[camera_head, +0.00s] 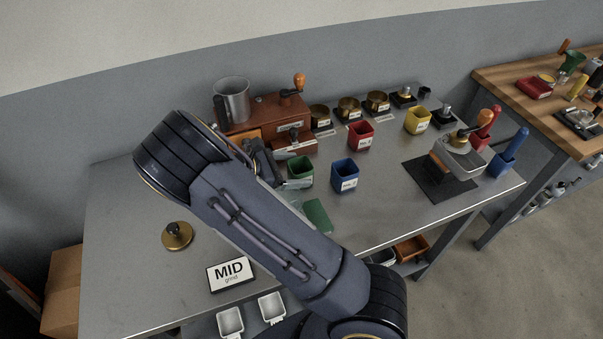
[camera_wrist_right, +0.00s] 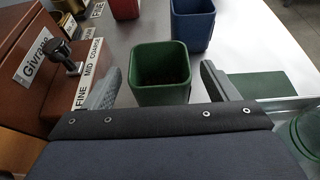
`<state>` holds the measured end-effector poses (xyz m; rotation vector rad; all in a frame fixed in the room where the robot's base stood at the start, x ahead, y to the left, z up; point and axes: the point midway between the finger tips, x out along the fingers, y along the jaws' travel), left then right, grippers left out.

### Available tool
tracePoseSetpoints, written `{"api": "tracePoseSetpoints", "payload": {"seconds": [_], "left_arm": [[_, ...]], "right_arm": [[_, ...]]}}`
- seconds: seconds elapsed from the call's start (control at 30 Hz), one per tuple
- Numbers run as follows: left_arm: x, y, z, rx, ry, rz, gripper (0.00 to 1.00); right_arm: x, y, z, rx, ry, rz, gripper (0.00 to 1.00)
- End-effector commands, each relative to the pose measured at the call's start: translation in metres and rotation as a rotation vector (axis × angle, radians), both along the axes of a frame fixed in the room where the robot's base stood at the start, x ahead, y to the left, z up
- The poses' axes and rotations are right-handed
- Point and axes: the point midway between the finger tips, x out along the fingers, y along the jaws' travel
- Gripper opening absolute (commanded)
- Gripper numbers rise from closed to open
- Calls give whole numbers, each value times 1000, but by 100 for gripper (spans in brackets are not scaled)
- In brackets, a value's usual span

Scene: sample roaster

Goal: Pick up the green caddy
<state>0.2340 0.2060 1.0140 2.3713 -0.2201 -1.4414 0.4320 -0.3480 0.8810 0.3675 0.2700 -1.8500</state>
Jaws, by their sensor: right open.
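The green caddy (camera_head: 300,171) is a small open-topped square cup. It stands upright on the grey metal table (camera_head: 130,215), just beyond my right gripper (camera_head: 279,168). In the right wrist view the green caddy (camera_wrist_right: 160,96) appears between the two spread fingers of my right gripper (camera_wrist_right: 161,70), with a gap on each side. The right gripper is open and holds nothing. The caddy's inside looks dark and empty. My left gripper is not in view.
A blue caddy (camera_head: 344,175) stands close to the right, with a red caddy (camera_head: 360,135) behind. The wooden grinder (camera_head: 262,115) is close on the left; its labelled edge shows beside a finger. A green mat (camera_head: 318,214) lies in front. A yellow caddy (camera_head: 417,120) stands farther right.

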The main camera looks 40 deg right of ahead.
Motion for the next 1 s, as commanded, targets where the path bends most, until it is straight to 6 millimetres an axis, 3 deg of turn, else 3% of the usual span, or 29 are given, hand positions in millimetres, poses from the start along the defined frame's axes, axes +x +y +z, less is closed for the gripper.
{"api": "tracePoseSetpoints", "payload": {"seconds": [0.17, 0.43, 0.83, 1.0], "left_arm": [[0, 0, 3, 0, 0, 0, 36], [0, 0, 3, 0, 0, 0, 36], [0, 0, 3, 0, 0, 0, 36], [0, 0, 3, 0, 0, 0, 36]], "right_arm": [[-6, -18, -7, -1, -2, -1, 80], [-6, -20, -9, 0, -2, 0, 79], [-6, -20, -9, 0, -2, 0, 27], [-6, -20, -8, 0, -2, 0, 27]]}}
